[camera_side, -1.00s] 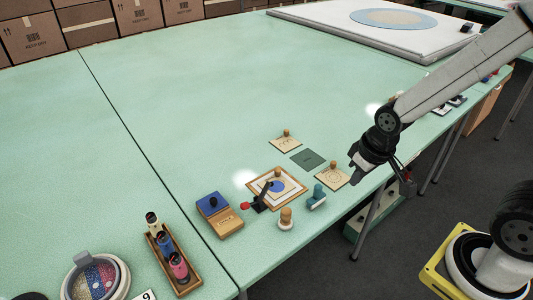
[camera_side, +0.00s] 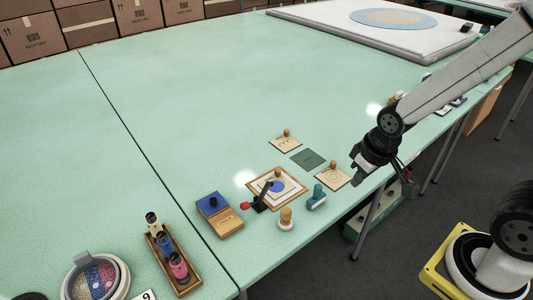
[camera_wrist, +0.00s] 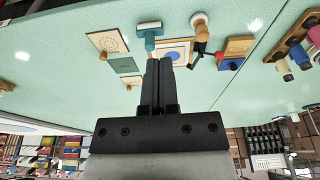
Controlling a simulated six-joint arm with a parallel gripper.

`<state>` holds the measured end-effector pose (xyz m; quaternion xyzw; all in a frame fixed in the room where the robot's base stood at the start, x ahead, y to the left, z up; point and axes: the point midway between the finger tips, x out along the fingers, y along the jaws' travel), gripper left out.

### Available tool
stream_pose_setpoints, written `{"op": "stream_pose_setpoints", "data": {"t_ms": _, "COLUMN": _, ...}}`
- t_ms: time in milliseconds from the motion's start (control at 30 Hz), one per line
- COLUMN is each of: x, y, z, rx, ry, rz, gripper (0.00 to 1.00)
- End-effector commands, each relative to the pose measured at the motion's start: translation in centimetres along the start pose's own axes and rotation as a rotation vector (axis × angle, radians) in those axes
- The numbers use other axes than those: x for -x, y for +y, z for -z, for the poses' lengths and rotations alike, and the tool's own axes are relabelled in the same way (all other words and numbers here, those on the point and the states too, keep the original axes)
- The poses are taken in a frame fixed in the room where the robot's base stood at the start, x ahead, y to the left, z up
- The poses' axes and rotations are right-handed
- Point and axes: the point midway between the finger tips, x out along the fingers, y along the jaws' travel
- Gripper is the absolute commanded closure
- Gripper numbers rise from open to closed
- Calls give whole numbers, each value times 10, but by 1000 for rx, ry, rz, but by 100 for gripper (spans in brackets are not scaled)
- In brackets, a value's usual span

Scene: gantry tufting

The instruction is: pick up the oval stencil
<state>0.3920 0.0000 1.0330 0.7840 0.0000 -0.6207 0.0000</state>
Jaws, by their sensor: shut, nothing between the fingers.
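A pale square card with a blue oval and a wooden knob (camera_side: 278,187) lies inside a wooden frame (camera_side: 299,194) on the green table; it looks like the oval stencil. In the wrist view the blue oval (camera_wrist: 174,55) shows just beyond my fingertips, and my fingers hide part of the frame (camera_wrist: 189,43). Two other knobbed cards lie nearby: one with a zigzag pattern (camera_side: 283,145) and one with a round pattern (camera_side: 331,177). My gripper (camera_side: 357,181) is shut and empty, above the table's front edge, right of the cards. It also shows in the wrist view (camera_wrist: 158,61).
A dark green square (camera_side: 307,159) lies bare between the cards. A black clamp with a red tip (camera_side: 259,203) leans over the frame. A teal-handled tool (camera_side: 317,197), a wooden-knobbed stamp (camera_side: 286,220) and a blue-topped wooden box (camera_side: 224,221) stand close by.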

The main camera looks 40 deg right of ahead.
Motion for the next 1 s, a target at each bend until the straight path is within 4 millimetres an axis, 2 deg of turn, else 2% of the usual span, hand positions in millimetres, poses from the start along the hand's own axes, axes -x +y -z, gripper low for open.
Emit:
{"op": "stream_pose_setpoints", "data": {"t_ms": 167, "x": 0, "y": 0, "z": 0, "rx": 0, "ry": 0, "rz": 0, "gripper": 100}}
{"op": "stream_pose_setpoints", "data": {"t_ms": 200, "x": 0, "y": 0, "z": 0, "rx": 0, "ry": 0, "rz": 0, "gripper": 94}}
{"op": "stream_pose_setpoints", "data": {"t_ms": 267, "x": 0, "y": 0, "z": 0, "rx": 0, "ry": 0, "rz": 0, "gripper": 75}}
{"op": "stream_pose_setpoints", "data": {"t_ms": 400, "x": 0, "y": 0, "z": 0, "rx": 0, "ry": 0, "rz": 0, "gripper": 30}}
{"op": "stream_pose_setpoints", "data": {"t_ms": 433, "x": 0, "y": 0, "z": 0, "rx": 0, "ry": 0, "rz": 0, "gripper": 28}}
{"op": "stream_pose_setpoints", "data": {"t_ms": 767, "x": 0, "y": 0, "z": 2, "rx": 3, "ry": 0, "rz": 1, "gripper": 28}}
{"op": "stream_pose_setpoints", "data": {"t_ms": 1000, "x": -7, "y": 1, "z": 23, "rx": 51, "ry": -7, "rz": 15, "gripper": 28}}
